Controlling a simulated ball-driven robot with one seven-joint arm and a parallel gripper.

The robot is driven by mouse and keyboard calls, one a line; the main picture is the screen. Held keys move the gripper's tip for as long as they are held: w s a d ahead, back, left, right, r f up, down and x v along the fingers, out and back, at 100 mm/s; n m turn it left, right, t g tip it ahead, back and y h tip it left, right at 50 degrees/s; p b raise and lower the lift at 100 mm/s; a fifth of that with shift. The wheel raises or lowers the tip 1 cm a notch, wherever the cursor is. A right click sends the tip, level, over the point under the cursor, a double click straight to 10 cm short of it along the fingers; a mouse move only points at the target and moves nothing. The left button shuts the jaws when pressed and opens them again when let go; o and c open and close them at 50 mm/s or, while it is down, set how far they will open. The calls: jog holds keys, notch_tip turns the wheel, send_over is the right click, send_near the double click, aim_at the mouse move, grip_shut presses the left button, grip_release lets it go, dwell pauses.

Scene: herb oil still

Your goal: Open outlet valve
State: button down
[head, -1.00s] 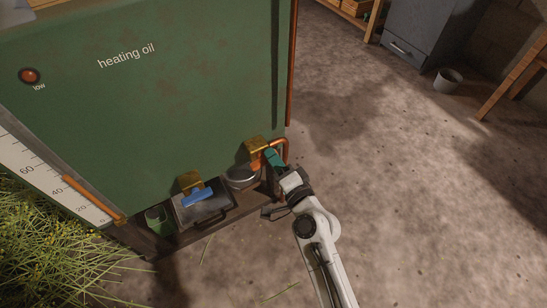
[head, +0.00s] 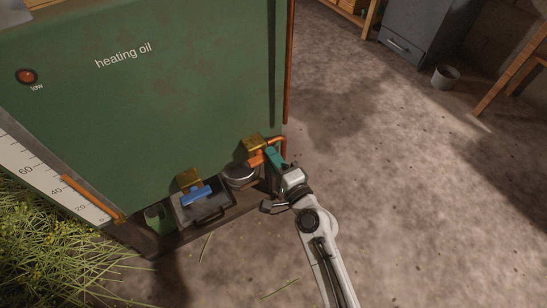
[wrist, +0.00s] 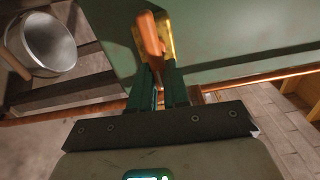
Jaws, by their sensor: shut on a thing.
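The green heating oil tank (head: 130,100) fills the left of the head view. At its lower right is a brass valve block (head: 252,147) with an orange handle (head: 267,156). My gripper (head: 274,159) is at this handle. In the wrist view, my gripper (wrist: 158,75) has its green fingers shut on the orange handle (wrist: 150,36), with the brass block (wrist: 168,38) just behind it. A second brass valve with a blue handle (head: 196,195) sits further left on the tank. The fingertips are partly hidden in the head view.
A metal pot (head: 240,176) and a dark tray (head: 213,213) stand on the low shelf below the valves. A copper pipe (head: 289,70) runs up the tank's right edge. Grass (head: 50,240) lies at left.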

jog(key=shift+s+a+f, duration=0.3)
jog(key=shift+a+f, duration=0.05)
jog(key=shift+f, duration=0.05)
jog(key=c, duration=1.2)
grip_release()
jog(key=shift+r, duration=0.1)
jog(key=shift+o, duration=0.4)
jog(key=shift+w+r, duration=0.1)
jog(key=shift+d, duration=0.1)
jog(key=v, duration=1)
jog(key=shift+s+d, duration=0.25)
jog(key=shift+s, duration=0.05)
